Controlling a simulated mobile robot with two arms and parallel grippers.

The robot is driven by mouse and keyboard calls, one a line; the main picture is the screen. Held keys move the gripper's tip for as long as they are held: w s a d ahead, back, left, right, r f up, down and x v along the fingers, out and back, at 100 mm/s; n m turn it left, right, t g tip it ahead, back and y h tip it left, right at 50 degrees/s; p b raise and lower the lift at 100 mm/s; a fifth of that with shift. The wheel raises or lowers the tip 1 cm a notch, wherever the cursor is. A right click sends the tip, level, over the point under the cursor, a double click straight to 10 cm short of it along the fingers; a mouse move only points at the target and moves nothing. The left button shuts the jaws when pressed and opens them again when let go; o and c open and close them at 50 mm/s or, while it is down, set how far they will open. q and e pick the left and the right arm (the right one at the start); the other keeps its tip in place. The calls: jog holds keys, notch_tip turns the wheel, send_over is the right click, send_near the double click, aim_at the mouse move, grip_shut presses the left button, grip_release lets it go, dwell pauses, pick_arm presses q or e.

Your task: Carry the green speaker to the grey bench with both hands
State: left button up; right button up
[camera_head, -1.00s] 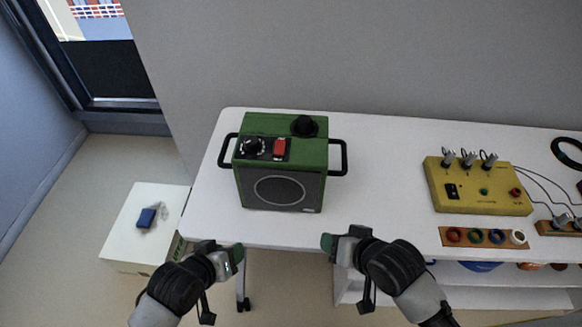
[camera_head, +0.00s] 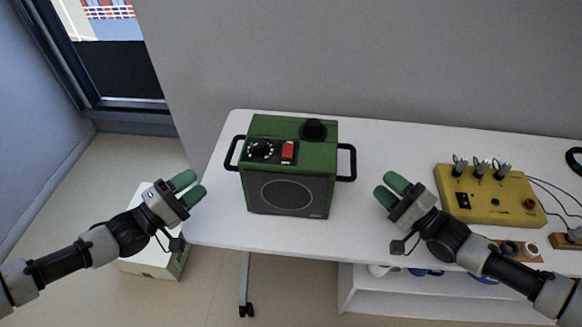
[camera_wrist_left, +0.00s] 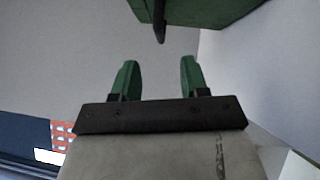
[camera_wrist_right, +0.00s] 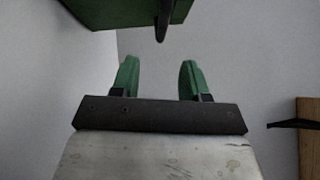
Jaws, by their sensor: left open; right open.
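The green speaker (camera_head: 290,165) stands upright on a white table, with a dark round grille in front, knobs and a red switch on top. It has a black handle on its left side (camera_head: 232,153) and one on its right side (camera_head: 349,163). My left gripper (camera_head: 190,188) is open and empty, left of the speaker and apart from it. My right gripper (camera_head: 392,188) is open and empty, to the right of the speaker and apart from it. Each wrist view shows a handle, in the left (camera_wrist_left: 159,22) and in the right (camera_wrist_right: 163,20), beyond the open fingertips. I cannot identify a grey bench.
The white table (camera_head: 300,237) carries a yellow box (camera_head: 490,196) with switches and wires at the right, partly near my right arm. A low white box (camera_head: 150,262) stands on the floor at left, partly behind my left arm. A grey wall closes the back.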

aim_at(229, 155)
jog(key=shift+w, duration=0.1)
pick_arm(q)
jog(key=x, duration=1)
jog(key=shift+w+d+r, duration=0.15)
jog(key=shift+w+d, duration=0.1)
jog(key=shift+w, duration=0.05)
pick_arm(e)
jog(key=x, duration=1)
jog(key=shift+w+a, duration=0.25)
jog(key=shift+w, duration=0.05)
pick_arm(q)
jog(key=shift+c, duration=0.3)
pick_arm(e)
jog(key=shift+c, duration=0.3)
pick_arm(q)
grip_shut()
pick_arm(e)
grip_shut()
pick_arm(q)
jog(key=shift+r, duration=0.15)
pick_arm(e)
jog(key=shift+r, duration=0.2)
